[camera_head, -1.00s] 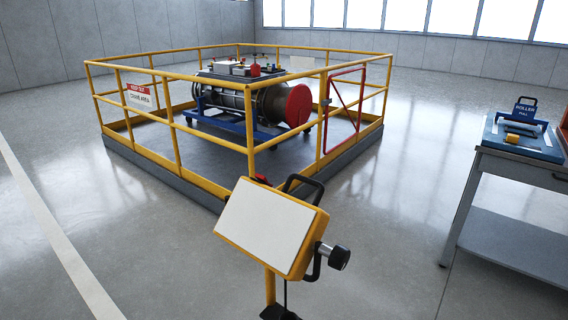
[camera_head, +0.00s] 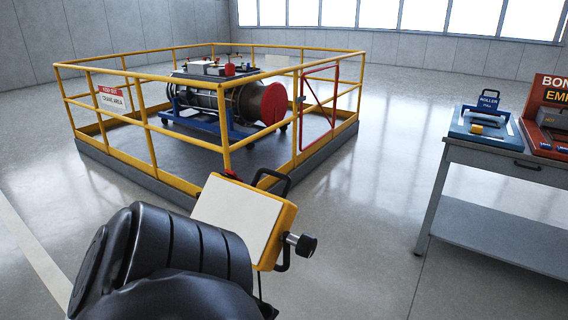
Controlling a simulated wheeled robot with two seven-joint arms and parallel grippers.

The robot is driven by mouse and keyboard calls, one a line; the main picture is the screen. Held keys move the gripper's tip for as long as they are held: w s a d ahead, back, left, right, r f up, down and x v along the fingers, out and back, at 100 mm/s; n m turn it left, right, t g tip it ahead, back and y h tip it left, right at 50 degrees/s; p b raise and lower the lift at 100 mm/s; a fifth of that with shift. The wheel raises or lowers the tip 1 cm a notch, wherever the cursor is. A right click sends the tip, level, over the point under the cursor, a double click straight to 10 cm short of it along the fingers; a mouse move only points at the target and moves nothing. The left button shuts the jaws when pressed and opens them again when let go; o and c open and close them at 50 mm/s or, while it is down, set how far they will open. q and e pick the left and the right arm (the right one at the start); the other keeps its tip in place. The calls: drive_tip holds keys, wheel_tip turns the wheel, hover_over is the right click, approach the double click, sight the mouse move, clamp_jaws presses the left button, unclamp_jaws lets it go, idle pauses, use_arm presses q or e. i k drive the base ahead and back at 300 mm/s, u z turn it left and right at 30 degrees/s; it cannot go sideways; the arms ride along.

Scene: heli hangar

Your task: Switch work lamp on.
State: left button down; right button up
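The work lamp (camera_head: 240,220) stands close in front of me, a yellow-framed box with a pale flat panel. It has a black handle on top and a black knob (camera_head: 305,245) on its right side. The panel looks plain white, and I cannot tell whether it is lit. A black, rounded part of my own arm comes in at the bottom left and covers the lamp's lower left and its stand. Neither gripper's fingers show in this view.
A yellow railing (camera_head: 150,130) encloses a platform with an engine (camera_head: 215,100) behind the lamp. A grey workbench (camera_head: 480,160) at the right carries a blue roller tray (camera_head: 487,125) and a red bin (camera_head: 550,125). The floor between lamp and bench is clear.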

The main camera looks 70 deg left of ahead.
sight(228, 172)
drive_tip(key=i, duration=0.45)
drive_tip(key=u, duration=2.4)
